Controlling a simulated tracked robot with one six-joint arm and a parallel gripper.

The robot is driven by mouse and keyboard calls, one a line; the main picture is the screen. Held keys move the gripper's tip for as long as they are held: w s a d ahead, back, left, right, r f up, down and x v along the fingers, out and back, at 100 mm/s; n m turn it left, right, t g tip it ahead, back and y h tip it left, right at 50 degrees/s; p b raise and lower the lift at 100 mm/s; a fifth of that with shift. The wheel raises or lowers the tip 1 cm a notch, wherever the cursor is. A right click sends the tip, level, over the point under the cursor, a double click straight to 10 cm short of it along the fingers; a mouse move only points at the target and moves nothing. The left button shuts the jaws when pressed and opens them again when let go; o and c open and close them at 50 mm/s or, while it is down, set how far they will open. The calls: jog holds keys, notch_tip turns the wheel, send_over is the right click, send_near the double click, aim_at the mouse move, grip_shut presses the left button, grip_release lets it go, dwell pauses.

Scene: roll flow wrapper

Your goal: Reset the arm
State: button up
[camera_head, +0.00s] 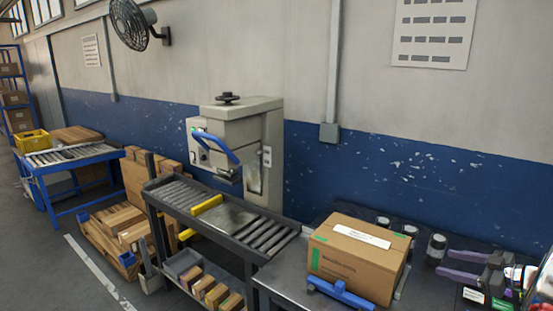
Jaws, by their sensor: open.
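The grey wrapping machine (262,115) stands against the wall behind the roller conveyor (175,196). Its blue handle (218,148) slants down to the right. A yellow bar (207,205) lies across the conveyor beside a flat metal plate. No item is visible on the rollers.
A closed cardboard box (350,268) sits on the dark bench at the lower right, with a blue clamp-like piece (340,293) before it.

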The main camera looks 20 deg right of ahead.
jog(key=d+r+m+g+h, duration=0.1)
jog(key=d+m+g+h, duration=0.2)
jog(key=d+m+h, duration=0.6)
jog(key=s+a+r+n+g+y, duration=0.1)
jog(key=s+a, duration=0.4)
jog(key=a, duration=1.5)
jog(key=s+a+r+n+g+y, duration=0.1)
jog(key=s+a+r, duration=0.3)
jog(key=a, duration=1.7)
jog(key=s+a+r+g+y, duration=0.2)
jog(key=s+a, duration=0.4)
jog(key=a, duration=1.5)
jog(key=shift+s+r+n+g+y, duration=0.3)
jog(key=shift+r+n+y, duration=0.1)
jog(key=shift+r, duration=0.2)
